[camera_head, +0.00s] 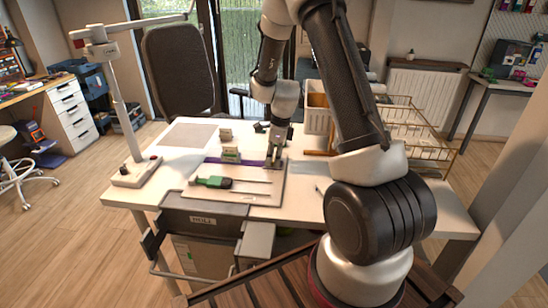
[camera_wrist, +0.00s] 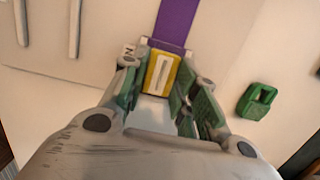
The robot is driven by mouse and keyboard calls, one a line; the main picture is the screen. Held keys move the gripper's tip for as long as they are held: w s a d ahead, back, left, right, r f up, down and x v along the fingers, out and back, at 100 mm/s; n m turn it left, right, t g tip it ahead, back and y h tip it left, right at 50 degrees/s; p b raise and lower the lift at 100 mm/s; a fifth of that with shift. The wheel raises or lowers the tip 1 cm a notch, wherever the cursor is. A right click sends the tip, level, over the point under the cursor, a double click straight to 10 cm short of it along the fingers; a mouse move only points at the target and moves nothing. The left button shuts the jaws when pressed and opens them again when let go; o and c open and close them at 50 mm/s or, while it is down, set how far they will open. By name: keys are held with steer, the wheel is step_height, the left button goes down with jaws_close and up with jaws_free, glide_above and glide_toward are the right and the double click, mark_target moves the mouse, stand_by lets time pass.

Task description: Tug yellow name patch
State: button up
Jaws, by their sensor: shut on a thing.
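The yellow patch (camera_wrist: 161,75), with a pale slot-like mark down its middle, sits at the end of a purple band (camera_wrist: 177,20) in the wrist view. My gripper (camera_wrist: 160,69) is closed in on it, one green-padded finger on each side. In the head view my gripper (camera_head: 273,164) points down at the right end of the purple strip (camera_head: 235,161) on the white table. The yellow patch cannot be made out there. A small tag with a letter stands beside the left finger in the wrist view.
A green-handled screwdriver (camera_head: 214,182) and thin rods lie on a board in front of the strip. A small green block (camera_wrist: 257,101) lies right of my gripper. A lamp stand (camera_head: 135,172) stands at the left, wire baskets (camera_head: 410,125) at the right.

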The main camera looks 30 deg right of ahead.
steer(key=shift+f, duration=0.1)
steer(key=o, duration=1.1)
steer(key=shift+o, duration=0.2)
steer(key=o, duration=0.3)
steer(key=shift+o, duration=0.2)
steer(key=shift+s+d+r, duration=0.1)
steer(key=shift+d+r, duration=0.05)
steer(key=shift+r, duration=0.85)
steer(key=shift+s+d+r, duration=0.1)
steer(key=shift+r, duration=0.9)
steer(key=shift+s+d+r, duration=0.1)
steer(key=shift+d+r, duration=0.05)
steer(key=shift+r, duration=0.85)
